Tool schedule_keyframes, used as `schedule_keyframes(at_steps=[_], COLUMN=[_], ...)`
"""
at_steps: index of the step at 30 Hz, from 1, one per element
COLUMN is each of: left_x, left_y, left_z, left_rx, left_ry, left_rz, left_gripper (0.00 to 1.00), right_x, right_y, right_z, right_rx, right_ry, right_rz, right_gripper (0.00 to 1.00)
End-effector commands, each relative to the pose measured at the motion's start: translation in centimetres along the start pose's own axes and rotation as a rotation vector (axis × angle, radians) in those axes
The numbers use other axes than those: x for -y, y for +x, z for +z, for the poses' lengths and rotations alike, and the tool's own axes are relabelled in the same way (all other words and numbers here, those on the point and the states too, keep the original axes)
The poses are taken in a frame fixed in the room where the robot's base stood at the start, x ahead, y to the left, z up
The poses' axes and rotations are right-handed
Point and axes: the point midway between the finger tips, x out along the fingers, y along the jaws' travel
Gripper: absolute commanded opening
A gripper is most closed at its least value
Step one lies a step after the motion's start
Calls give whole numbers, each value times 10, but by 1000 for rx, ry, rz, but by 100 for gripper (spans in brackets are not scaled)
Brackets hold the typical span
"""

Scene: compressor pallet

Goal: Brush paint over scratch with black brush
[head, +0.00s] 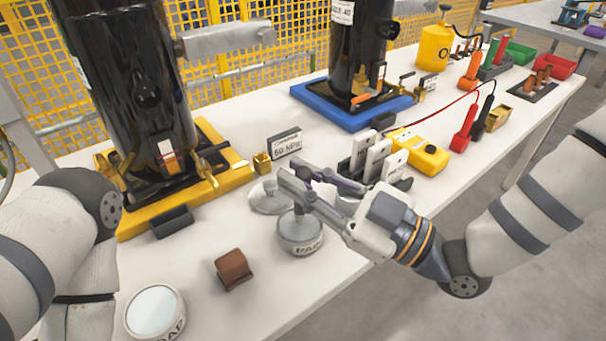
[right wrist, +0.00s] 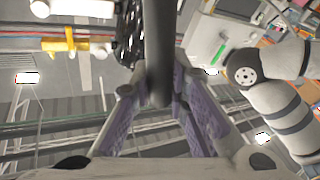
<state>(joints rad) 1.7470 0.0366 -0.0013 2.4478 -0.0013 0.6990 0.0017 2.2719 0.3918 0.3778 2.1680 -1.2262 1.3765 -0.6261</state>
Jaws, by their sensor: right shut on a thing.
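My right gripper (head: 290,182) is shut on a dark rod-like handle, which I take to be the black brush (right wrist: 160,60); it stands between the fingers in the right wrist view. The gripper is over a small grey labelled jar (head: 301,238); whether the brush tip is inside it is hidden. A round silver lid (head: 268,199) lies beside the jar. Two black compressors stand behind, one (head: 125,75) on a yellow pallet (head: 228,180) and one (head: 355,45) on a blue pallet (head: 315,98). I cannot make out a scratch. My left gripper is out of view.
A second labelled jar (head: 155,311) and a brown block (head: 234,270) are near the front. A small dark tray (head: 171,221), a sign (head: 285,146) and a yellow meter (head: 425,155) stand around. The white table (head: 200,250) is clear between block and pallet.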

Motion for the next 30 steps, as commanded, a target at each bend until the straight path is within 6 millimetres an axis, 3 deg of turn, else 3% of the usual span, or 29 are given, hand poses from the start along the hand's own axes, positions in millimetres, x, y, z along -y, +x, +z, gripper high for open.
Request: schedule_keyframes(at_steps=[30], left_x=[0], left_y=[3], left_z=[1], left_rx=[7], left_ry=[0], left_rz=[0], left_gripper=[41], right_x=[2], right_y=[-2], right_z=[8], right_rx=[1], right_ry=[0], right_rz=[0], right_gripper=[0])
